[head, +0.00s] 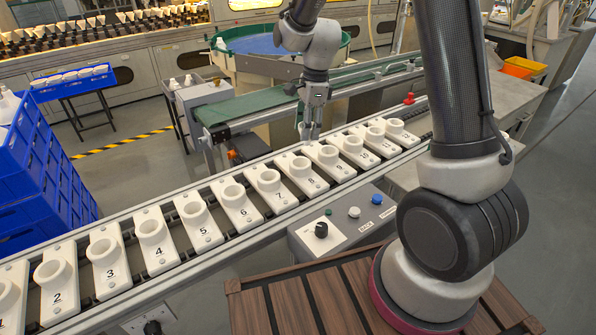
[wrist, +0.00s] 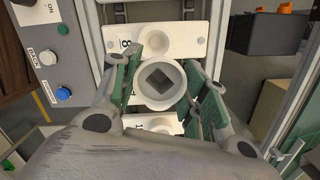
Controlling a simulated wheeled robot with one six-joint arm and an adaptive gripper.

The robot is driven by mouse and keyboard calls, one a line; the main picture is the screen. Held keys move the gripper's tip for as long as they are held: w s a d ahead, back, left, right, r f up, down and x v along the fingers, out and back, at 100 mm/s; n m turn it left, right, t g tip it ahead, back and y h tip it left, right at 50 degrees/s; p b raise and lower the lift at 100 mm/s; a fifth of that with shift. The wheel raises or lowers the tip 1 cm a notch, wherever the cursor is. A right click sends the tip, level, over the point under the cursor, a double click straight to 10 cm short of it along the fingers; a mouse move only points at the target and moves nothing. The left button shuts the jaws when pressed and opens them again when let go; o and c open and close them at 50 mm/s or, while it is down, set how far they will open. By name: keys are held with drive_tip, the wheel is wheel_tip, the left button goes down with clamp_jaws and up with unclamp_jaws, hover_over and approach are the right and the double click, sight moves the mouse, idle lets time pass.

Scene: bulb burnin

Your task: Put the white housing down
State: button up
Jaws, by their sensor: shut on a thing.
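The white housing (wrist: 168,97) is a round white cup with a dark square opening, seen from above in the wrist view. My gripper (wrist: 163,72) is shut on it, with green-padded fingers on both sides. In the head view my gripper (head: 311,128) points down at the far edge of the row of white numbered holders, near number 8 (head: 301,171). A small white part shows at its fingertips there. In the wrist view holder 8 (wrist: 193,42) lies partly behind the housing. Whether the housing touches a holder cannot be told.
Numbered white holders, such as 3 (head: 108,262) and 5 (head: 197,220), fill the rail closely. A control box (head: 340,217) with a knob and buttons stands at its near side. A green conveyor (head: 250,104) lies behind. Blue crates (head: 40,165) are stacked at left.

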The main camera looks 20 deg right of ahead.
drive_tip(key=m, duration=0.2)
drive_tip(key=a+r+m, duration=0.1)
drive_tip(key=m, duration=0.1)
drive_tip(key=a+m, duration=0.1)
drive_tip(key=m, duration=0.1)
drive_tip(key=shift+s+r+t, duration=0.15)
drive_tip(key=shift+s+t, duration=0.15)
drive_tip(key=shift+t, duration=0.1)
drive_tip(key=shift+s+a+m, duration=0.15)
drive_tip(key=shift+m, duration=0.85)
wheel_tip(320, 180, down, 10)
drive_tip(key=shift+r, duration=0.15)
drive_tip(key=o, duration=0.9)
drive_tip(key=shift+c, duration=0.2)
